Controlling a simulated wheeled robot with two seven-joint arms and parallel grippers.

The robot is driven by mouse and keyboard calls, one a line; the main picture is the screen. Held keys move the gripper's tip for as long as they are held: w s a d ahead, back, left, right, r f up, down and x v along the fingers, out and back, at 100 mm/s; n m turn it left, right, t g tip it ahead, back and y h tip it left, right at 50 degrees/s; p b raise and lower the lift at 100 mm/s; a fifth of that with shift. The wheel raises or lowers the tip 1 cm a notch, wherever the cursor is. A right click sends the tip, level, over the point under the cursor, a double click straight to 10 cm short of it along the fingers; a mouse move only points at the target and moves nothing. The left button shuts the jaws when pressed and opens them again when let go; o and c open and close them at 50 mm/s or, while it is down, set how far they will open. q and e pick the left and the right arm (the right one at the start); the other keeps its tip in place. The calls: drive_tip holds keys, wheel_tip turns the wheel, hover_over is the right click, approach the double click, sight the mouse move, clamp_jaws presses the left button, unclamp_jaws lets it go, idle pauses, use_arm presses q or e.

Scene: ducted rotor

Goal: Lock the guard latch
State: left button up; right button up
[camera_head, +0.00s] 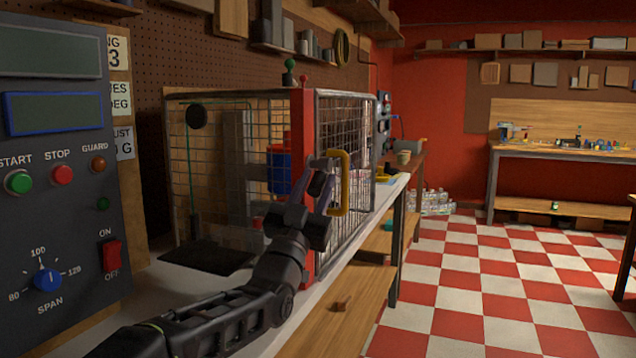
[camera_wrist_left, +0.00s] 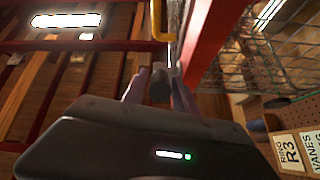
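The guard is a wire-mesh cage (camera_head: 345,125) on the bench, with a red corner post (camera_head: 301,120) and a yellow handle (camera_head: 345,183) on its mesh side. A dark knob (camera_head: 318,184), which looks like the latch, is beside the red post near the handle. My left gripper (camera_head: 314,190) is at this knob. In the left wrist view, the dark knob (camera_wrist_left: 160,86) is between the two fingers; whether they press on it is unclear. The handle (camera_wrist_left: 160,22) is just beyond the fingertips. The latch's locked or unlocked position cannot be made out. My right gripper is not in view.
A control panel (camera_head: 60,190) with buttons, a span dial and a red switch stands close at the left. The white bench top (camera_head: 385,205) runs along the cage. The checkered floor (camera_head: 480,290) to the right is clear, with a workbench (camera_head: 560,153) behind.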

use_arm(q)
drive_tip(key=b+v, duration=0.1)
drive_tip(key=v, duration=0.6)
drive_tip(key=shift+d, duration=0.1)
drive_tip(key=shift+c, duration=0.5)
